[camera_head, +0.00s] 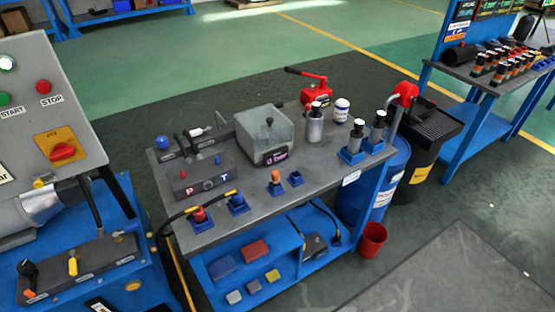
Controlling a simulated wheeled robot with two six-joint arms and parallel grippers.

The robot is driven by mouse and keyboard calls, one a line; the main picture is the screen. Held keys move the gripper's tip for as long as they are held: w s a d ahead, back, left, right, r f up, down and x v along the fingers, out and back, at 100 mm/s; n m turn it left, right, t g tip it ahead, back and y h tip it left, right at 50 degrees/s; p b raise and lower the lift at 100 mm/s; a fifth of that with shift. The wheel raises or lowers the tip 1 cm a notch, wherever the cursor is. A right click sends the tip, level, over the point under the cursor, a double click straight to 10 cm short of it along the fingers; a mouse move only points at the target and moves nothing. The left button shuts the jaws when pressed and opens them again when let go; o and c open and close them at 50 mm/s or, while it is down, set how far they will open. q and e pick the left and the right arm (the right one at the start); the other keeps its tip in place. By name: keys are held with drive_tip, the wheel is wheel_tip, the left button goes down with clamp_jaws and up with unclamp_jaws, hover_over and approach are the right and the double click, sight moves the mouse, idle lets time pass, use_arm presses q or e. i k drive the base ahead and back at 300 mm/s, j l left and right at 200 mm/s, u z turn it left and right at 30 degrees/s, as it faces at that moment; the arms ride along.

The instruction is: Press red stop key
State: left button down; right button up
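The red stop key (43,87) is a round red button above the label "STOP" on the sloped grey control panel (85,100) at the left. A green start button (4,99) sits to its left at the picture's edge, with a white lamp (7,63) above. A red rotary switch on a yellow plate (62,151) is below the stop key. Nothing covers the stop key. Neither of my grippers shows in the head view.
Another stocked bench (475,73) stands at the far right. Green floor lies open behind.

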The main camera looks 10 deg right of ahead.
sight(43, 87)
drive_tip(key=u, duration=1.45)
